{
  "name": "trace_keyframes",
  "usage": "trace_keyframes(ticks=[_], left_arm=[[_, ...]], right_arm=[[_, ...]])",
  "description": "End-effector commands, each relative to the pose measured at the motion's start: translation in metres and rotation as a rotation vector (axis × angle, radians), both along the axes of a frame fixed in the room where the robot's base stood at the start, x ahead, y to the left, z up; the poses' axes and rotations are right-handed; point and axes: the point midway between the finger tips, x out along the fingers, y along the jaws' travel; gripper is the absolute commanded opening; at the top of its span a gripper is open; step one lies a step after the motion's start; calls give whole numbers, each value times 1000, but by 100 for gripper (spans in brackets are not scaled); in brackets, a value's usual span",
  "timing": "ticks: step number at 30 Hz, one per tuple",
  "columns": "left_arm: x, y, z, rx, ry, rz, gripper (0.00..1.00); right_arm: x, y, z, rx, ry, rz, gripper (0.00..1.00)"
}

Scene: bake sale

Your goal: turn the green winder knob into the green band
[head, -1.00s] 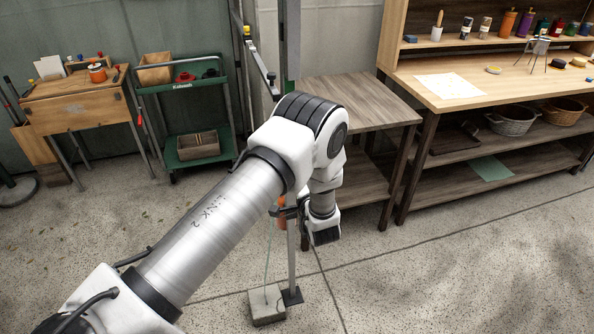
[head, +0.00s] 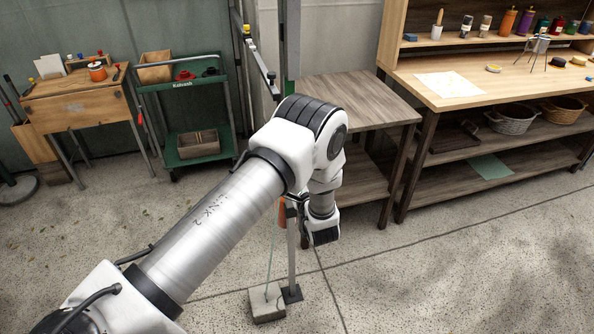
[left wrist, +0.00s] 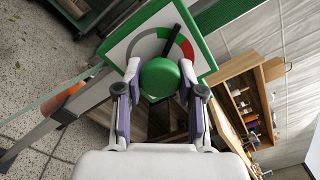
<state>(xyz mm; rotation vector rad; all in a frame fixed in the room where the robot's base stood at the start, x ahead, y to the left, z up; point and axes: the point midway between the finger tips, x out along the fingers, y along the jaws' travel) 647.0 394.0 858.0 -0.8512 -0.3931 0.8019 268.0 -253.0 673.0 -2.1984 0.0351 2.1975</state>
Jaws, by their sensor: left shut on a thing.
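The green winder knob (left wrist: 160,79) is round and sits in front of a white dial board with a green frame (left wrist: 122,50) in the left wrist view. My left gripper (left wrist: 160,70) is shut on the knob, with one finger on each side. The dial has a grey arc (left wrist: 146,42) on the left and a red band (left wrist: 187,47) on the right. A black pointer (left wrist: 178,30) slants up and right from behind the knob, close to the red. I cannot clearly make out the green band. In the head view my arm hides the knob and dial.
A metal post (head: 291,255) stands on the floor beside a stone block (head: 267,304) with a thin cord. An orange piece (head: 282,216) hangs by the post. A wooden table (head: 350,95) and a workbench (head: 500,85) stand behind. Floor at the right front is clear.

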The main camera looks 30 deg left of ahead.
Motion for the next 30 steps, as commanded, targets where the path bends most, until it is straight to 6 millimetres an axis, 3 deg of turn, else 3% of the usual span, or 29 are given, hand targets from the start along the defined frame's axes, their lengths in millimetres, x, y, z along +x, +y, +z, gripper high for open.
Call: trace_keyframes(ticks=[20, 21, 22, 30], left_arm=[[0, 0, 1, 48, 54, 0, 3], [0, 0, 0, 48, 54, 0, 49], [0, 0, 0, 48, 54, 0, 59], [0, 0, 0, 47, 55, 0, 62]], right_arm=[[0, 0, 1, 0, 0, 0, 100], [0, 0, 1, 0, 0, 0, 100], [0, 0, 1, 0, 0, 0, 100], [0, 0, 1, 0, 0, 0, 100]])
